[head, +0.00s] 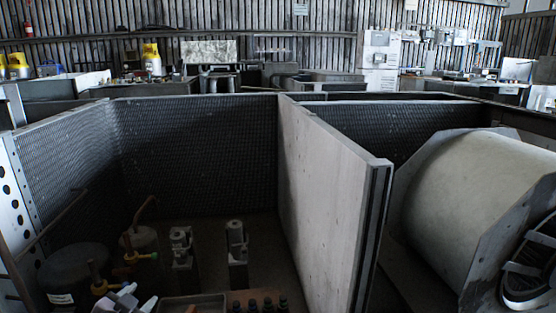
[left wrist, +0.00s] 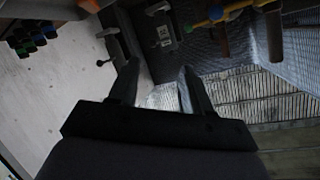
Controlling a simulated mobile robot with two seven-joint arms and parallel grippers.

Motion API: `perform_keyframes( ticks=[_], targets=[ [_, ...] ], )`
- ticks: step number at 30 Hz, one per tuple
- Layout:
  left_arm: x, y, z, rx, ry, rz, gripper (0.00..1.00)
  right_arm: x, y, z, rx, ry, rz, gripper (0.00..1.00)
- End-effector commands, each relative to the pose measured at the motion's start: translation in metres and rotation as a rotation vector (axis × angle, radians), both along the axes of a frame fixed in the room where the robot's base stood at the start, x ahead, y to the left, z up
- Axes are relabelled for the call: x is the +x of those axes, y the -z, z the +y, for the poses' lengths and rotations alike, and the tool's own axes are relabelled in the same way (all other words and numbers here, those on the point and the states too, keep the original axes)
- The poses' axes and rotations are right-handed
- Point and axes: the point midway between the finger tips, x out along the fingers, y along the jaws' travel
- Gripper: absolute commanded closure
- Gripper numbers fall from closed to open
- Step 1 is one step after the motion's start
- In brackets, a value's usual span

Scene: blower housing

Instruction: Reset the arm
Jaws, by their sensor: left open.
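My left gripper (head: 128,300) shows at the bottom edge of the head view, low and left of centre, as pale grey parts cut off by the frame. In the left wrist view the two dark fingers of my left gripper (left wrist: 157,85) stand apart with nothing between them. My right gripper is in neither view.
A pale upright panel (head: 325,185) divides the bay from a large drum (head: 465,195) on the right. Two small metal fittings (head: 182,247) (head: 237,242), canisters (head: 75,268) and a tray (head: 195,301) crowd the lower left. Dark mesh walls (head: 200,150) enclose the bay.

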Motion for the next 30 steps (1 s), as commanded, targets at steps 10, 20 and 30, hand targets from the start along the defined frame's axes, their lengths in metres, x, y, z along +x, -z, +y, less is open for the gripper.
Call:
perform_keyframes(
  ticks=[10,20,30],
  targets=[
    [-0.144,0.064,-0.142,-0.284,0.140,0.156,0.51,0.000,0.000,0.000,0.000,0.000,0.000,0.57],
    [-0.229,0.039,-0.196,-0.486,0.130,0.229,0.51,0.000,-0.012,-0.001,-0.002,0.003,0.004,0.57],
    [-0.233,-0.010,-0.180,-0.467,0.090,0.255,0.51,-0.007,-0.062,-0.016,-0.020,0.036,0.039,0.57]
  ],
)
